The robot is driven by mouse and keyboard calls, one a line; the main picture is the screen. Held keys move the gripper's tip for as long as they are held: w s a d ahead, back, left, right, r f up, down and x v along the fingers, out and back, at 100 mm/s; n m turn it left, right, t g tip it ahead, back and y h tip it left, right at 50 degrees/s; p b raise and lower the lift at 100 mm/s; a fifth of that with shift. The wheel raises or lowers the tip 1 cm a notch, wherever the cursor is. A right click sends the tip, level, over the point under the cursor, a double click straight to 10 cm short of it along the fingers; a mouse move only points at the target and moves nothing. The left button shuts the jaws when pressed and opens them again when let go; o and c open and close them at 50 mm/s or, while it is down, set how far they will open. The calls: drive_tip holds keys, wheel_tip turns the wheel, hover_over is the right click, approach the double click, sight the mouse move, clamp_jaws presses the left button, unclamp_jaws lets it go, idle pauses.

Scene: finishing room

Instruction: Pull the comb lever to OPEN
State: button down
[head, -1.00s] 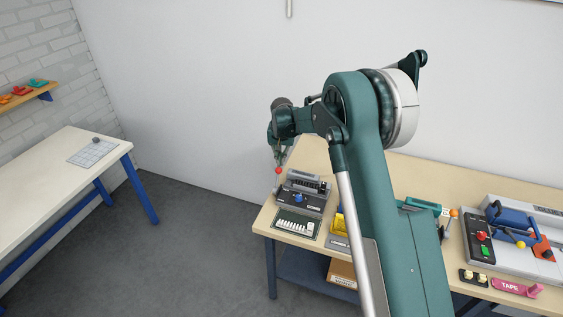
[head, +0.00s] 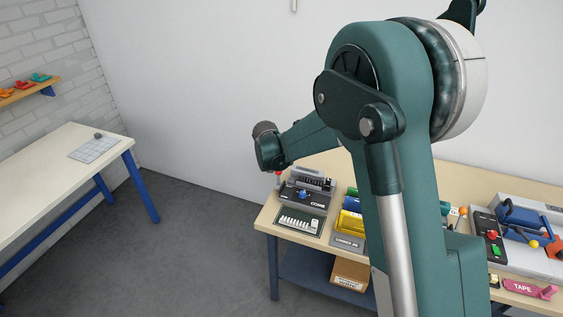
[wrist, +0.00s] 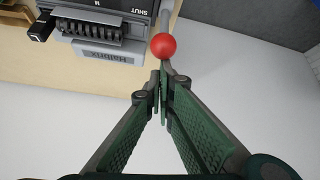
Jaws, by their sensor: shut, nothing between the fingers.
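The comb machine (head: 318,184) sits on the left end of the workbench, with a blue knob on its front. Its lever stands at its left side in the head view, with a red ball knob (head: 278,174) on top. In the wrist view the red ball (wrist: 163,46) is on a grey rod beside the machine (wrist: 105,50), near a SHUT label. My gripper (wrist: 160,84) is shut and empty. Its fingertips appear just below the red ball in that picture; I cannot tell if they touch. In the head view the fingers are hidden behind my wrist.
On the workbench (head: 268,217), a panel with white pieces (head: 299,222) lies before the machine and yellow and blue items (head: 350,222) stand to its right. A TAPE dispenser (head: 528,289) is farther right. A separate table (head: 60,160) is at left, with open floor between.

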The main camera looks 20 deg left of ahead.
sight(276, 171)
drive_tip(key=shift+s+t+b, duration=0.8)
drive_tip(key=shift+s, duration=0.45)
drive_tip(key=shift+s+f+b, duration=0.15)
drive_tip(key=shift+s+b, duration=0.25)
drive_tip(key=shift+s, duration=0.45)
drive_tip(key=shift+s+f+b, duration=0.15)
drive_tip(key=shift+s+b, duration=0.2)
drive_tip(key=shift+s, duration=0.45)
drive_tip(key=shift+s+f, duration=0.1)
drive_tip(key=shift+s, duration=0.05)
drive_tip(key=w+r, duration=0.2)
drive_tip(key=w, duration=0.1)
drive_tip(key=shift+w+a+r+p, duration=0.15)
drive_tip(key=shift+a+r+p, duration=0.15)
drive_tip(key=shift+a, duration=0.05)
drive_tip(key=shift+a+r, duration=0.1)
drive_tip(key=shift+r, duration=0.25)
drive_tip(key=s+r, duration=0.5)
drive_tip(key=s, duration=0.2)
drive_tip(key=shift+s+d, duration=0.4)
